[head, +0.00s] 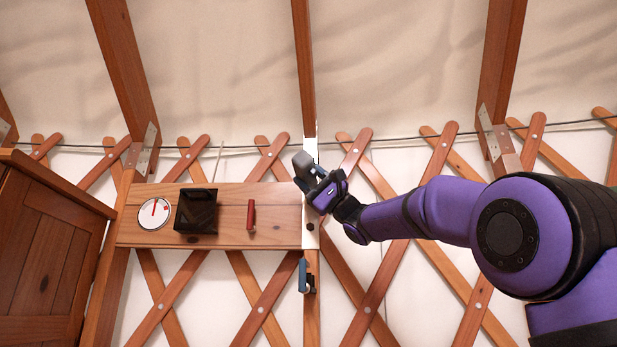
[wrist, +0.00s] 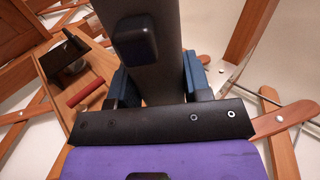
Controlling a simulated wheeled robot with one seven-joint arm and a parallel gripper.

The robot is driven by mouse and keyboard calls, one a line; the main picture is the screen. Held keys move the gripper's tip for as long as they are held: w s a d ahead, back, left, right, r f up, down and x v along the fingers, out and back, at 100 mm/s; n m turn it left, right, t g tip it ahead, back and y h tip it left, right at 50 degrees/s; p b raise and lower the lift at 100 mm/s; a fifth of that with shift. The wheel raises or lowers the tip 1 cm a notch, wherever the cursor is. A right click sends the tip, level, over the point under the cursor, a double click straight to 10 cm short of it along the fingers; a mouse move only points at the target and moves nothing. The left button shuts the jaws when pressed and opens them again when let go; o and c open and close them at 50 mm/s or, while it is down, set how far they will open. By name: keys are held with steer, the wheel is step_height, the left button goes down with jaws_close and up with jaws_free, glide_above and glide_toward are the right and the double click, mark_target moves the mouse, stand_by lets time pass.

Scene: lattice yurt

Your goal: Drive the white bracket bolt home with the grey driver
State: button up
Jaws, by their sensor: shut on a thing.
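My gripper (head: 318,186) is shut on the grey driver (head: 304,166), in front of the upper part of the white bracket (head: 311,240). In the wrist view the driver (wrist: 152,75) is a thick dark grey body with a black block on it, between blue fingers (wrist: 158,88). The white bracket is a narrow upright plate at the right end of a wooden board. A dark bolt head (head: 310,227) shows on its lower part, below my gripper and apart from it. The driver's working end is not clear, and part of the bracket is hidden behind my gripper.
The wooden board (head: 270,230) carries a round white dial (head: 154,213), a black box (head: 196,211) and a red-handled item (head: 251,216). A blue item (head: 303,276) hangs below the bracket. A wooden cabinet (head: 45,250) stands left. Lattice slats cross the wall behind.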

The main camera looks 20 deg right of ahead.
mark_target(310, 168)
steer(key=shift+w+f, duration=0.1)
stand_by(0.3)
steer(key=shift+s+a, duration=0.5)
steer(key=shift+s, duration=0.55)
steer(key=shift+s+a, duration=0.55)
steer(key=shift+s, duration=0.5)
steer(key=shift+s+a, duration=0.5)
steer(key=shift+s, duration=0.55)
steer(key=s+a, duration=0.4)
steer(key=s, duration=0.5)
steer(key=shift+a, duration=0.25)
